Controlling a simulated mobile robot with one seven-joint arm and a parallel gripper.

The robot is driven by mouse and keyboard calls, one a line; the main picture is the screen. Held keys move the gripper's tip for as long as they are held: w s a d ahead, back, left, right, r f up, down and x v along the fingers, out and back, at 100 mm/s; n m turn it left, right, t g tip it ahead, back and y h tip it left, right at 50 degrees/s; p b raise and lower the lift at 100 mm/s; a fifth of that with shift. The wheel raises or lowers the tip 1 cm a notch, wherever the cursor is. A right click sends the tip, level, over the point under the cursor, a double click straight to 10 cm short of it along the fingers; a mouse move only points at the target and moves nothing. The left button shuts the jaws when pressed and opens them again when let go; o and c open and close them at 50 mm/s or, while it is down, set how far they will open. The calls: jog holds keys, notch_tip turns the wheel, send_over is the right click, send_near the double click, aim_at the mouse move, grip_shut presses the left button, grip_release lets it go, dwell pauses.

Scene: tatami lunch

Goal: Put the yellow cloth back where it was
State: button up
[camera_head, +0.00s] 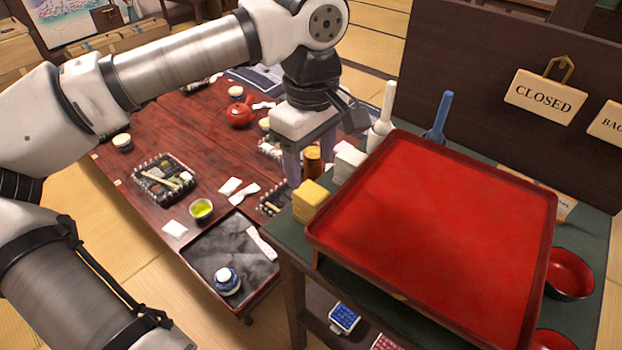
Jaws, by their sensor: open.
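The yellow cloth (311,201) is a folded block at the near left corner of the green-topped stand, beside the red tray (440,230). My gripper (304,165) is open, pointing down just behind and above the yellow cloth. Its near finger shows left of an amber-brown cylinder (313,160); the other finger is mostly hidden. I see nothing held between the fingers. A white folded cloth (348,162) lies behind the yellow one.
A white bottle (384,117) and a blue-handled item (439,117) stand behind the tray. Red bowls (569,273) sit at the right. The low wooden table (190,130) carries lunch boxes, cups and a red teapot (239,114). A dark panel with a CLOSED sign (545,97) rises behind.

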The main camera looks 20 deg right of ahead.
aim_at(311, 192)
jog(key=shift+r, duration=2.25)
